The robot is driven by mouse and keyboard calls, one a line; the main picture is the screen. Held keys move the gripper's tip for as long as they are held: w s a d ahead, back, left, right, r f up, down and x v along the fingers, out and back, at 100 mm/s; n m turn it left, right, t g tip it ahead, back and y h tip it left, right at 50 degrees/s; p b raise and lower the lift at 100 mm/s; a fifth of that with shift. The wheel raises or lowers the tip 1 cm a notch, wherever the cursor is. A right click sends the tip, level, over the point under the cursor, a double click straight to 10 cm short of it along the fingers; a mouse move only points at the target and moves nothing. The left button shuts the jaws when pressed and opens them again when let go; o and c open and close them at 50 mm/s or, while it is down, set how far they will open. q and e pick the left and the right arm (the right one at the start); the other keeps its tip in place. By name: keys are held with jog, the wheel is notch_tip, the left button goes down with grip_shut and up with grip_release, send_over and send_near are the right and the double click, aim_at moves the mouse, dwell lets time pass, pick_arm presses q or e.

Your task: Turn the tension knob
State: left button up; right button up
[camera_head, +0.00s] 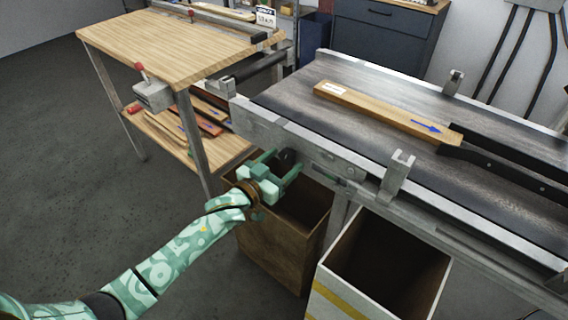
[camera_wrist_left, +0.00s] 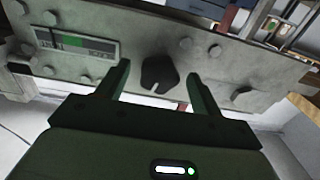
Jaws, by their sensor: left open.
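The tension knob (camera_wrist_left: 160,74) is a black knob with a light pointer mark on the grey side plate of the conveyor (camera_wrist_left: 215,65). It also shows small and dark in the head view (camera_head: 290,156). My left gripper (camera_head: 281,164) is open in front of the side plate. In the left wrist view, the fingers of this gripper (camera_wrist_left: 155,80) stand on either side of the knob, with gaps to it; I cannot tell how far they reach in depth. A gauge with a green band (camera_wrist_left: 75,43) sits left of the knob. My right gripper is not in view.
A wooden board (camera_head: 385,108) with a blue arrow lies on the dark belt (camera_head: 290,92). A brown bin (camera_head: 275,240) and a yellow-striped white bin (camera_head: 335,290) stand below the conveyor. A wooden workbench (camera_head: 170,50) stands at the left. The floor at the left is clear.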

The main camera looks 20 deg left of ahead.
pick_arm(q)
jog(key=shift+w+d, duration=0.1)
jog(key=shift+w, duration=0.15)
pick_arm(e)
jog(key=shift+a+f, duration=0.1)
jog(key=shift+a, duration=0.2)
pick_arm(q)
jog(key=c, duration=1)
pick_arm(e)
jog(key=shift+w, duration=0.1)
pick_arm(q)
jog(key=shift+r+m, duration=0.1)
jog(key=shift+m, duration=0.2)
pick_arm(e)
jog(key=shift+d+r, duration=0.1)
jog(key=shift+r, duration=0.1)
